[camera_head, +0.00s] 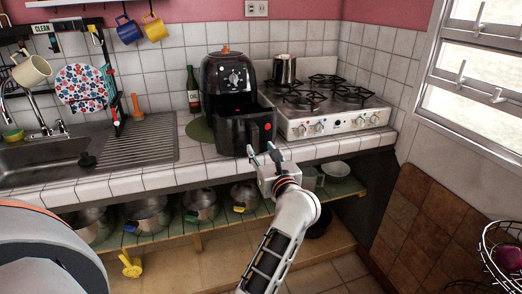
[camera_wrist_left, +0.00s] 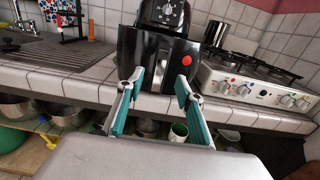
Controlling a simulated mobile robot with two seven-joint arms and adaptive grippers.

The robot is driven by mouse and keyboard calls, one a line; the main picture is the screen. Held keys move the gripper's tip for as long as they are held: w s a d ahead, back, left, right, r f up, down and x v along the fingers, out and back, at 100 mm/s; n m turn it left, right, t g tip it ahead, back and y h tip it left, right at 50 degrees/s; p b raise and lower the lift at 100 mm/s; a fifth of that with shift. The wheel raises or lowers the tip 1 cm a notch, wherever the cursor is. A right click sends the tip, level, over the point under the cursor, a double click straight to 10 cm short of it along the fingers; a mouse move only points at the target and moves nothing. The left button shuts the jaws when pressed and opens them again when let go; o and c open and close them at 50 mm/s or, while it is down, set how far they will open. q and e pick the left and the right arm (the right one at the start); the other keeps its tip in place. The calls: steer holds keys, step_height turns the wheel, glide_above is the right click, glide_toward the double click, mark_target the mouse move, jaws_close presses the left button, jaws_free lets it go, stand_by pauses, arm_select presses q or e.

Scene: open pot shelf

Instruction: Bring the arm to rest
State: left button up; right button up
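My left gripper (camera_head: 264,156) is in front of the counter's front edge, just below the black air fryer (camera_head: 215,76). In the left wrist view its two teal-padded fingers (camera_wrist_left: 160,85) are spread apart with nothing between them. The air fryer's drawer (camera_head: 240,126) juts out towards me. The drawer also shows straight ahead of the fingers in the left wrist view (camera_wrist_left: 150,55). The fingers look apart from it, but the exact gap is hard to tell. My right gripper is in neither view.
A white gas stove (camera_head: 335,119) with a metal pot (camera_head: 285,69) stands right of the fryer. A sink (camera_head: 40,153) and green bottle (camera_head: 192,88) are left. Several pots stand on the open shelf (camera_head: 172,226) below the counter. A fruit basket (camera_head: 502,255) is at far right.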

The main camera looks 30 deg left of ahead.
arm_select(q)
steer(key=s+d+f+m+t+h, duration=0.45)
steer(key=d+f+m+h, duration=0.3)
steer(key=m, duration=1.05)
steer(key=s+d+f+m+t+h, duration=0.4)
steer(key=s+d+f+m+h, duration=0.3)
steer(key=m, duration=1)
steer(key=s+d+f+m+g+h, duration=0.1)
steer(key=s+f+m+g, duration=0.3)
steer(key=s+f+m, duration=0.3)
steer(key=s+d+f+m+g+h, duration=0.1)
steer(key=s+f+m+g, duration=0.4)
steer(key=f, duration=1.2)
steer(key=s+m, duration=0.3)
steer(key=s, duration=0.3)
steer(key=shift+s+d, duration=0.25)
steer(key=shift+s, duration=0.05)
steer(key=shift+r+g, duration=0.1)
steer(key=shift+g, duration=0.15)
